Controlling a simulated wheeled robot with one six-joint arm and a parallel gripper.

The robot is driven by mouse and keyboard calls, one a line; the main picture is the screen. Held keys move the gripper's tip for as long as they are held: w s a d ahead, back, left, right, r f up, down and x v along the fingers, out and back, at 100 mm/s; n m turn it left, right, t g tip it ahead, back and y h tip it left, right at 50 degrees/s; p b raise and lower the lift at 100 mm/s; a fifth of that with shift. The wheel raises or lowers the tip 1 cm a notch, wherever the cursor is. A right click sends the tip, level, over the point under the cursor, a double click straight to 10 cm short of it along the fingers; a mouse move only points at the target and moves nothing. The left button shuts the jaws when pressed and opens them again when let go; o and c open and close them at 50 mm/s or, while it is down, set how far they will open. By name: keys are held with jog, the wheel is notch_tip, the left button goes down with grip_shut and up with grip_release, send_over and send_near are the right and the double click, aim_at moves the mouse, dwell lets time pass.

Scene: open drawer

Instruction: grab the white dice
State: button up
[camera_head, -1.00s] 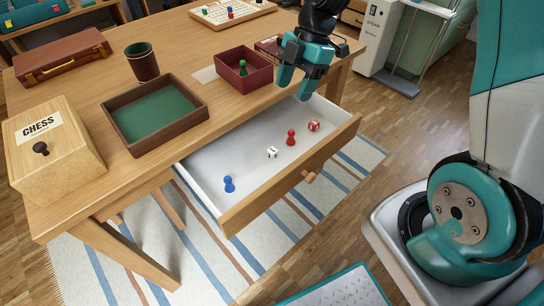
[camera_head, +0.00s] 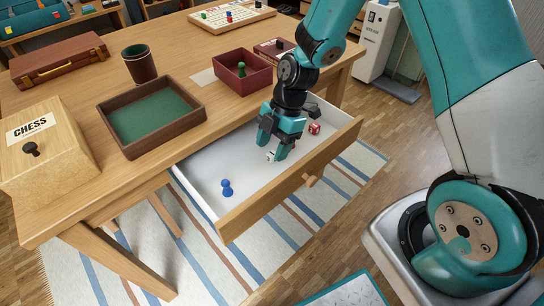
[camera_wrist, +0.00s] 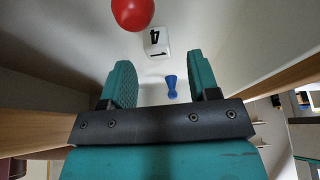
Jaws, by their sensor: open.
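The white dice (camera_head: 271,156) lies on the floor of the open drawer (camera_head: 236,231). In the wrist view the white dice (camera_wrist: 156,42) shows black marks and sits just beyond my fingertips, roughly in line with the gap between them. My gripper (camera_head: 278,150) is open, inside the drawer and pointing down, partly covering the dice in the head view. In the wrist view my gripper (camera_wrist: 160,85) has nothing between its teal fingers at their height. I cannot tell the exact height of the fingertips above the drawer floor.
A red pawn (camera_wrist: 133,12) stands close beside the dice, mostly hidden by my gripper in the head view. A red dice (camera_head: 314,128) lies near the drawer's right end. A blue pawn (camera_head: 226,187) stands to the left. The drawer's walls surround my gripper.

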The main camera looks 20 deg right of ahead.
aim_at(272, 156)
jog(key=shift+x, duration=1.2)
jog(key=c, duration=1)
